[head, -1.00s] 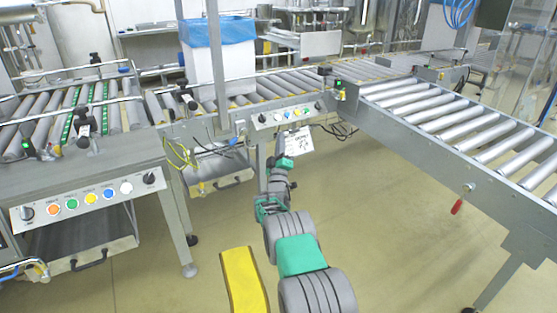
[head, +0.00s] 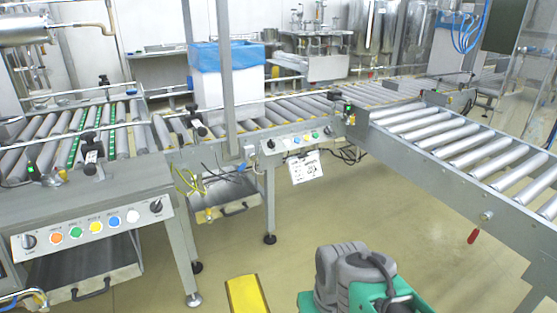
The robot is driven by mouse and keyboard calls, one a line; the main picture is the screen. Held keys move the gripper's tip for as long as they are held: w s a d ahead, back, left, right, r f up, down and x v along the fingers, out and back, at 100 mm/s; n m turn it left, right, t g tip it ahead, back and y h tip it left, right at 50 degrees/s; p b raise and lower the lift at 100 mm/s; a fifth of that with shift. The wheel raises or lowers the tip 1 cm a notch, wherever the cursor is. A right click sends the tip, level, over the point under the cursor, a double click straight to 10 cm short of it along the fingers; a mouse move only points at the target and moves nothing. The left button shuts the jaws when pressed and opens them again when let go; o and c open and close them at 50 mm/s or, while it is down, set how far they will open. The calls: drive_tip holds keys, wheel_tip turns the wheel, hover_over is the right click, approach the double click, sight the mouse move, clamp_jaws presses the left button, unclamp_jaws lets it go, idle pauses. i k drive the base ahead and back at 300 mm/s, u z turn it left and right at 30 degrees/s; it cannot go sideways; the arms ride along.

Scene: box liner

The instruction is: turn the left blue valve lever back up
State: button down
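A small blue lever (head: 13,297) sits on silvery pipework at the bottom left edge, in front of the left conveyor's side. It is small and partly cut off by the frame, so its exact angle is hard to tell. My arm is at the bottom right of centre, with grey and green links folded low over the floor. My gripper is not in view, so its opening and anything in it cannot be seen.
The left conveyor (head: 87,232) has a button panel and a drawer below. A red-handled valve (head: 472,237) hangs from the right conveyor (head: 440,180). A white box with blue liner (head: 228,85) stands on the middle conveyor. A yellow bar (head: 247,295) lies ahead; the floor between is open.

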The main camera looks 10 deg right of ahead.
sight(252, 155)
drive_tip(key=z, duration=0.1)
drive_tip(key=i, duration=0.65)
drive_tip(key=u, duration=2.1)
